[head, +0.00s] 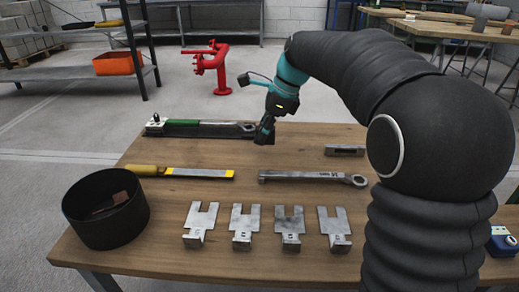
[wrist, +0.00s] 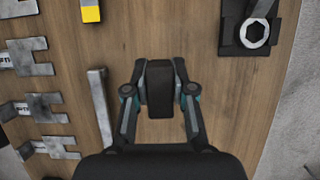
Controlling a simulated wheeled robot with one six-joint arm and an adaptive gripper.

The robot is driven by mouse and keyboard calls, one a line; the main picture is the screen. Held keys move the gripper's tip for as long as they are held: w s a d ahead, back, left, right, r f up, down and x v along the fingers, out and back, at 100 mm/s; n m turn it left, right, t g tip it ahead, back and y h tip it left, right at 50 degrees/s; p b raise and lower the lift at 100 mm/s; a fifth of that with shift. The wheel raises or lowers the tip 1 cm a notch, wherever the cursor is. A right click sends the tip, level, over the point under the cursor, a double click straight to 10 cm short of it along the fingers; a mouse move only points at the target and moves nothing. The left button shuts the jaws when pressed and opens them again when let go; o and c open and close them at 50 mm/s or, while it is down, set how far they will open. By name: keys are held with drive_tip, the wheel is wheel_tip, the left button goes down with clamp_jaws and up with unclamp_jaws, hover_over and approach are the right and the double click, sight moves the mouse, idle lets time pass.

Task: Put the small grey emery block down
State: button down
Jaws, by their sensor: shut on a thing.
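The small emery block (wrist: 160,90) is dark grey in the wrist view. It sits between the two fingers of my gripper (wrist: 160,95), which is shut on it. In the head view my gripper (head: 267,126) points down over the far middle of the wooden table (head: 220,260), just right of the green-handled tool's ring end. The block (head: 264,138) shows only as a small dark shape at the fingertips there. I cannot tell whether it touches the wood.
A dark tray (head: 190,131) with the green-handled tool lies left of my gripper. A yellow-handled file (head: 200,173), a grey wrench (head: 310,177), a small metal bar (head: 344,150), several notched plates (head: 243,225) and a black bin (head: 105,222) surround clear wood.

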sight(259, 158)
drive_tip(key=shift+s+a+f, duration=0.1)
drive_tip(key=shift+a+f, duration=0.25)
drive_tip(key=shift+a, duration=0.15)
drive_tip(key=shift+f+b, duration=0.35)
drive_tip(key=shift+f, duration=1.6)
drive_tip(key=shift+f, duration=0.1)
drive_tip(key=c, duration=1)
unclamp_jaws()
drive_tip(key=p+v, duration=0.2)
drive_tip(key=v, duration=1)
